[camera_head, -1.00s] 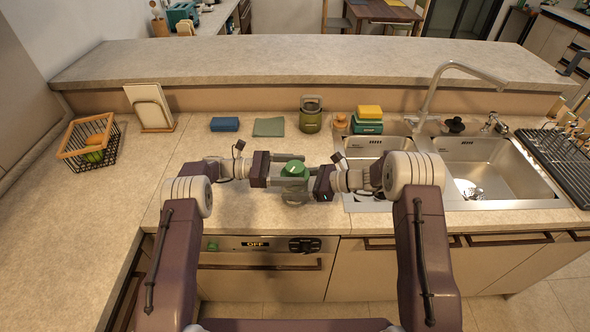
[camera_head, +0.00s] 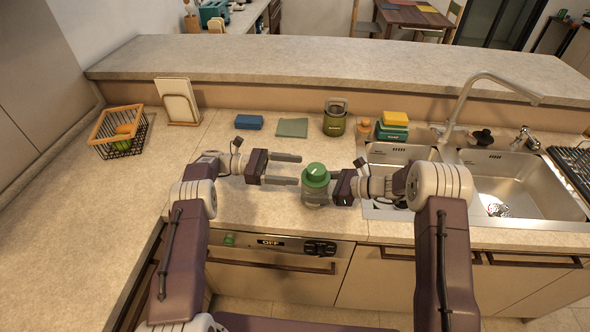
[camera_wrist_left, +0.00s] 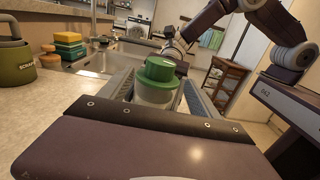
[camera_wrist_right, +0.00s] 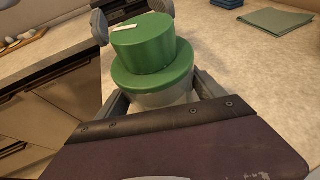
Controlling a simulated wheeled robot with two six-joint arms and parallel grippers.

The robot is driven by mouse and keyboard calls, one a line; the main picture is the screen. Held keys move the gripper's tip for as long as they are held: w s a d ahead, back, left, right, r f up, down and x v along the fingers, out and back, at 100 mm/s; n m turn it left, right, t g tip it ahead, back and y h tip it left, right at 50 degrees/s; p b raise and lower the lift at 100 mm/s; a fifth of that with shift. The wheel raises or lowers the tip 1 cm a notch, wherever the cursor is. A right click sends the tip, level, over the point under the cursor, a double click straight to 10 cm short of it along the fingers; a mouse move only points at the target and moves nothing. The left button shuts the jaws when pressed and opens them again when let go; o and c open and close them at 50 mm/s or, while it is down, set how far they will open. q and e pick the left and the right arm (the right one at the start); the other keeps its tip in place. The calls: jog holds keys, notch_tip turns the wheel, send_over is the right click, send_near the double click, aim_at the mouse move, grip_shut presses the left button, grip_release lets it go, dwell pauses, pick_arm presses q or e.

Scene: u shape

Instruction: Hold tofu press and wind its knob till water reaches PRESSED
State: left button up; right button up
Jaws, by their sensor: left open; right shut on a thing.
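The tofu press (camera_head: 316,184) stands upright on the counter, with a clear-grey body and a green knob (camera_head: 316,171) on top. My right gripper (camera_head: 330,189) is shut on the press body from the right. In the right wrist view the green knob (camera_wrist_right: 146,48) has a pale mark on top, and the body sits between the fingers. My left gripper (camera_head: 300,170) is open to the left of the press, its two fingers apart and pointing at it. The left wrist view shows the press (camera_wrist_left: 156,85) ahead between the fingers. The PRESSED mark and water level cannot be read.
A double sink (camera_head: 510,185) lies to the right. A green canister (camera_head: 335,120), sponges (camera_head: 392,125), a cloth (camera_head: 292,128) and a blue block (camera_head: 249,122) stand behind. A wire fruit basket (camera_head: 120,135) is at the left. The counter left of my left gripper is clear.

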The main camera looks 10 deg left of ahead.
aim_at(307, 172)
pick_arm(q)
jog(key=f+t, duration=0.1)
jog(key=s+f+n+t, duration=0.1)
jog(key=f+t, duration=0.1)
jog(key=shift+s+a+f, duration=0.15)
jog(key=shift+s+a, duration=0.1)
jog(key=shift+a, duration=0.05)
jog(key=s+a+r+n+t, duration=0.2)
jog(key=a+r+n+t, duration=0.1)
jog(key=r, duration=0.1)
jog(key=shift+y, duration=0.3)
jog(key=x, duration=1.1)
jog(key=shift+d+f, duration=0.35)
jog(key=shift+d, duration=0.05)
jog(key=c, duration=1.3)
jog(key=shift+m+g, duration=0.3)
jog(key=shift+g, duration=0.1)
jog(key=shift+c, duration=0.3)
